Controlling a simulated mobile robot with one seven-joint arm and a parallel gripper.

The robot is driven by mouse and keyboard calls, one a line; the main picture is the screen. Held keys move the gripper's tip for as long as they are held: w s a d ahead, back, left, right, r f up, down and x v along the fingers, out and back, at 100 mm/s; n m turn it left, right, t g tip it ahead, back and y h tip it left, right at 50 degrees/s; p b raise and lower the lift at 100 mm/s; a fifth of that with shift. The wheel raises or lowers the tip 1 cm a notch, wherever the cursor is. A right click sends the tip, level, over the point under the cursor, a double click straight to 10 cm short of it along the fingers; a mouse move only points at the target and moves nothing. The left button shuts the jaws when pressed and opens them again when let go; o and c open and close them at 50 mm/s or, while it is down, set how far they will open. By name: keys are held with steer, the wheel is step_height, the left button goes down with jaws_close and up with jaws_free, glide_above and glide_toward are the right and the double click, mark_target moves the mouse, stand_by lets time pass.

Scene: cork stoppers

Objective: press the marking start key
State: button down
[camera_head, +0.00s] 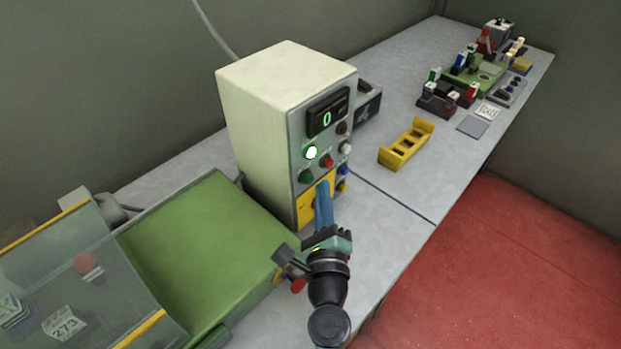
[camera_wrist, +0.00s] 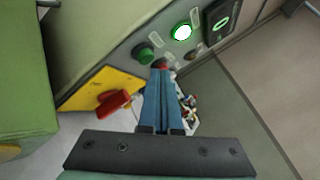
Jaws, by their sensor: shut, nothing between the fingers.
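The cream control box (camera_head: 262,100) stands on the bench with its grey key panel facing my gripper (camera_head: 323,184). The panel has a lit green key (camera_head: 311,152), a dark green key (camera_head: 305,176) and a red key (camera_head: 327,161). The key labels are too small to read, so I cannot tell which is the marking start key. In the wrist view, the lit green key (camera_wrist: 181,32) and dark green key (camera_wrist: 145,54) lie beyond the blue fingertips (camera_wrist: 161,73). The tips are shut and empty, overlapping the red key's lower edge in the picture; contact cannot be told.
The display (camera_head: 327,117) reads 0. White (camera_head: 345,147), blue (camera_head: 343,170) and other keys sit at the panel's right. A yellow plate (camera_head: 304,209) lies low on the panel. A green machine (camera_head: 200,250) stands left. A yellow holder (camera_head: 406,145) lies on the bench to the right.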

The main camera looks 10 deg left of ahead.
stand_by(0.4)
steer(key=shift+w+a, duration=0.25)
steer(key=shift+a, duration=0.1)
